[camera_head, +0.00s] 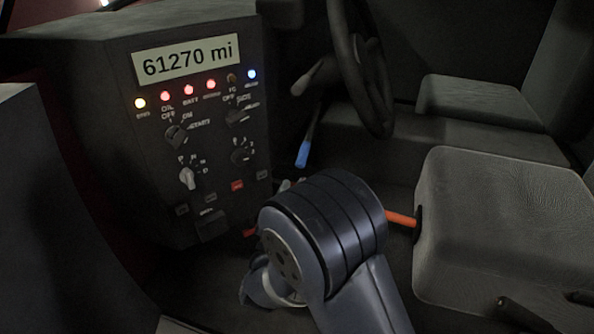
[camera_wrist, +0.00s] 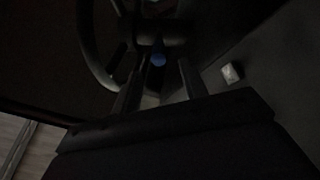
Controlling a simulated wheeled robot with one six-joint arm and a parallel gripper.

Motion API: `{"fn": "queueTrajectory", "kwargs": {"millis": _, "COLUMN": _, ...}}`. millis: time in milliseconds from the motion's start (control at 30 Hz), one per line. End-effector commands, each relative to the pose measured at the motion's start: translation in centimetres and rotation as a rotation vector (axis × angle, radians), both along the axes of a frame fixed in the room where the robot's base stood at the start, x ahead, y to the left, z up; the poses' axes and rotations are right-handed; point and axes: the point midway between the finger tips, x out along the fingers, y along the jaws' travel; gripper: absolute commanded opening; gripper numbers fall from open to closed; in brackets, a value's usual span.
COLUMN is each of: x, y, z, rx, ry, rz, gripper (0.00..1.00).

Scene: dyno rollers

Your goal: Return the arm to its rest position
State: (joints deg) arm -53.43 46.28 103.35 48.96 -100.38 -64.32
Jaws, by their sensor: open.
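My arm (camera_head: 322,240) reaches into a vehicle cab, and its large dark joint fills the lower middle of the head view. My gripper (camera_wrist: 160,76) shows in the dark wrist view as two fingers standing apart with a gap between them. A small blue round tip (camera_wrist: 158,60) appears in line with that gap, beyond the fingers; I see no contact. In the head view the gripper is mostly hidden behind my arm joint. A lever with a blue end (camera_head: 303,154) stands behind the joint, below the steering wheel (camera_head: 372,75).
A dark control panel (camera_head: 120,150) with lit lamps, knobs and a "61270 mi" display (camera_head: 187,60) stands to the left. A grey seat (camera_head: 500,235) is close on the right. An orange-red bar (camera_head: 401,219) sticks out between my arm and the seat. The wrist view shows a small white block (camera_wrist: 231,73).

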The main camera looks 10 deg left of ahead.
Motion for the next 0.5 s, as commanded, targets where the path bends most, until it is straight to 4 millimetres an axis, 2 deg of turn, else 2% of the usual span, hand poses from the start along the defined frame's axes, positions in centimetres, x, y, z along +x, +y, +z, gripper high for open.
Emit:
{"fn": "queueTrajectory", "kwargs": {"millis": 167, "x": -0.67, "y": 0.0, "z": -0.38, "rx": -0.002, "ry": 0.0, "rz": -0.001, "gripper": 0.41}}
{"fn": "queueTrajectory", "kwargs": {"millis": 500, "x": -0.36, "y": -0.05, "z": -0.22, "rx": 0.0, "ry": -0.001, "rz": -0.003, "gripper": 0.41}}
